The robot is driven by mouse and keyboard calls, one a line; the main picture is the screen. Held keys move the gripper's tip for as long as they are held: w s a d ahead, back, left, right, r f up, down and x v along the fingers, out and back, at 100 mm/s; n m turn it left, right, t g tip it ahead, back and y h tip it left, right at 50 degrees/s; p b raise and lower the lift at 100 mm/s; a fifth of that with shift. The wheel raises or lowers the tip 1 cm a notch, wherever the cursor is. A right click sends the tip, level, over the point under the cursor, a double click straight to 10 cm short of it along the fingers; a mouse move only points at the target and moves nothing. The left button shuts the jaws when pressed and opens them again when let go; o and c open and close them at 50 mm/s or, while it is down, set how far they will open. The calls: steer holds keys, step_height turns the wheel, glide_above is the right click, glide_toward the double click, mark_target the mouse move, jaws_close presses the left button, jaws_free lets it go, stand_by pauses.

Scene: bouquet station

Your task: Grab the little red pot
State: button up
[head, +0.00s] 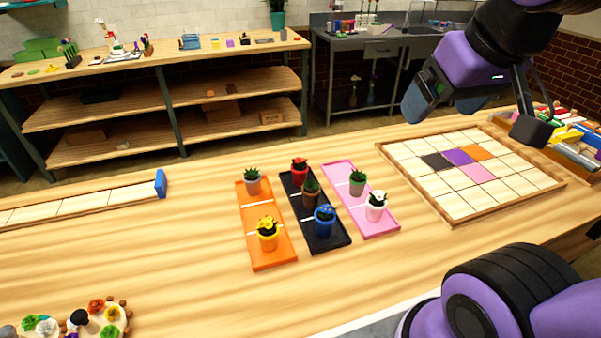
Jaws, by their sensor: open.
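The little red pot (300,176) holds a small plant and stands upright at the far end of the black tray (332,243). A brown pot (311,200) stands just in front of it on the same tray, with a blue pot (324,226) nearer still. My gripper (476,114) is at the upper right, above the tile board, well to the right of the red pot. Its two fingers are spread wide apart with nothing between them.
An orange tray (273,261) with grey and yellow pots lies left of the black tray. A pink tray (384,231) with grey-green and white pots lies right. The framed tile board (455,214) is farther right. Table around the trays is mostly clear.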

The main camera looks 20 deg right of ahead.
steer(key=shift+w, duration=0.1)
steer(key=n+g+y, duration=0.2)
steer(key=n+y, duration=0.1)
steer(key=n, duration=0.6)
glide_above(298, 166)
steer(key=s+d, duration=0.2)
steer(key=d, duration=0.1)
step_height(298, 166, down, 28)
steer(key=r, duration=0.1)
steer(key=shift+d+x, duration=0.15)
steer(key=shift+x, duration=2.95)
steer(key=shift+d+x, duration=0.1)
steer(key=shift+x, duration=2.95)
steer(key=shift+w, duration=0.1)
steer(key=shift+c, duration=0.3)
